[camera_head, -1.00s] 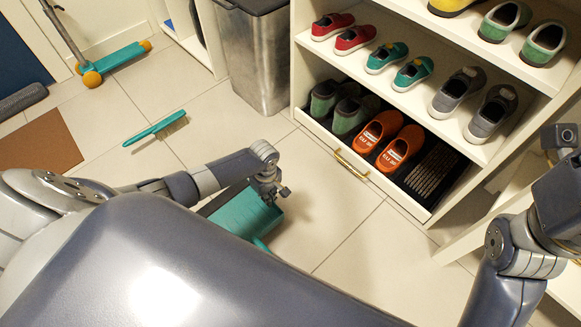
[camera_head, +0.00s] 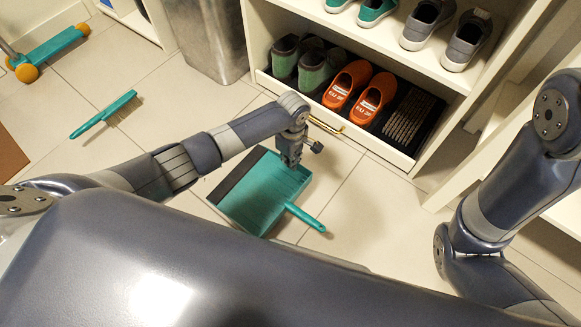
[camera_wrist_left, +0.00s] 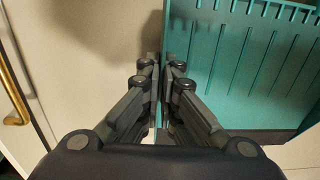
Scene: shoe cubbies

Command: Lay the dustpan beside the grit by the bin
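The teal dustpan (camera_head: 252,203), with a dark front lip and a teal handle pointing to the lower right, is in the middle of the head view. My left gripper (camera_head: 291,163) is at its upper right side wall. In the left wrist view, the fingers (camera_wrist_left: 160,80) are closed together on the thin wall of the dustpan (camera_wrist_left: 235,60). Whether the dustpan touches the floor is hard to tell. The grey metal bin (camera_head: 208,38) stands at the top, beside the shoe cubby. I cannot clearly make out grit. My right gripper is out of view.
A teal brush (camera_head: 104,115) lies on the tiles at left. The shoe cubby (camera_head: 350,78) with shoes and a brass-handled drawer (camera_head: 326,127) stands beyond the dustpan. A teal scooter (camera_head: 45,52) is at far left. Floor (camera_head: 170,95) between brush and bin is clear.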

